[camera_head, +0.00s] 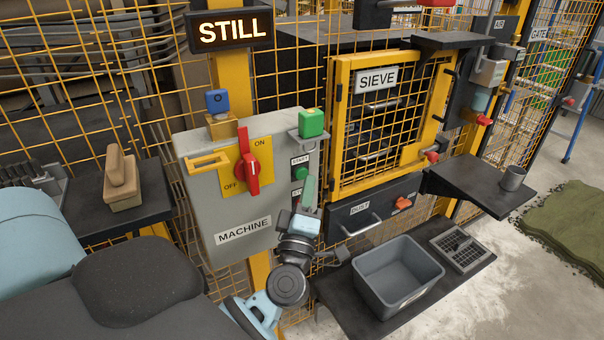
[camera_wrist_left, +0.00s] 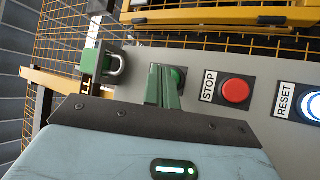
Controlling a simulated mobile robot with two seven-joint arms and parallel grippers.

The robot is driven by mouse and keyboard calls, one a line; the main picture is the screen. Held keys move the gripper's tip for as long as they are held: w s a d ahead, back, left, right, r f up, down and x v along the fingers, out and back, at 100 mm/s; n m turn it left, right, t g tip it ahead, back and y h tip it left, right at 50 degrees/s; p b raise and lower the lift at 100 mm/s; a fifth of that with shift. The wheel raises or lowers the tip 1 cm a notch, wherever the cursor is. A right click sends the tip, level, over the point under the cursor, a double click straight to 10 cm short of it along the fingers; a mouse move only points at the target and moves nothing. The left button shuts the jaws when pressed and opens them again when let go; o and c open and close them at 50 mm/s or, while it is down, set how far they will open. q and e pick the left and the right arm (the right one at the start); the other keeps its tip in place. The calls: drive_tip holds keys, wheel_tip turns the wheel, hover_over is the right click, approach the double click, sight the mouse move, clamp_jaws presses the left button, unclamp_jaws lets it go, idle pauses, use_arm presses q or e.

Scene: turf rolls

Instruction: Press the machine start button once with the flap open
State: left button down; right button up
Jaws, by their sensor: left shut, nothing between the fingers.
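The grey machine box (camera_head: 228,217) carries a red ON/OFF switch (camera_head: 248,167), its handle near vertical. The green start button (camera_head: 301,173) sits at the box's right side. In the left wrist view the start button (camera_wrist_left: 180,76) is partly hidden behind the green fingers. My left gripper (camera_head: 309,181) is shut and empty, its fingertips close to the start button; I cannot tell whether they touch. The red stop button (camera_wrist_left: 235,91) is beside it. A yellow frame (camera_head: 207,163) sticks out left of the switch; I cannot tell whether it is the flap. My right gripper is not in view.
A green padlock (camera_head: 312,122) is just above the start button, and a blue padlock (camera_head: 217,102) is on the box's top. The lit reset button (camera_wrist_left: 312,105) lies beyond stop. The yellow sieve door (camera_head: 340,120) looks closed. A grey bin (camera_head: 374,302) stands below right.

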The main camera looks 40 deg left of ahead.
use_arm(q)
drive_tip(key=d, duration=0.1)
drive_tip(key=s+d, duration=0.1)
drive_tip(key=d, duration=0.1)
drive_tip(key=s+d, duration=0.1)
drive_tip(key=shift+d+p, duration=0.35)
idle(0.3)
idle(0.8)
